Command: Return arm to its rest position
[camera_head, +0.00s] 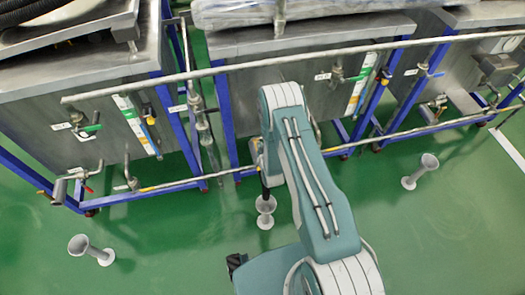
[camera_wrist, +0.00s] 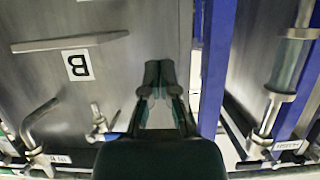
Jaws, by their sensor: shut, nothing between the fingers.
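My arm (camera_head: 315,190) reaches up from the bottom of the head view toward the middle tank, with its elbow bent over in front of the tank. My gripper (camera_wrist: 159,75) shows in the middle of the wrist view. Its two fingertips are together with nothing between them. In the wrist view it points at a grey metal tank wall (camera_wrist: 75,30) with a label marked "B" (camera_wrist: 77,65). A blue frame post (camera_wrist: 216,70) stands just right of the fingers.
Grey tanks (camera_head: 270,95) on blue frames line the back, with pipes, valves and a long horizontal rail (camera_head: 240,66) in front. Funnel-topped floor drains stand at left (camera_head: 88,250), centre (camera_head: 265,212) and right (camera_head: 420,172). Green floor (camera_head: 440,240) is clear at the lower right.

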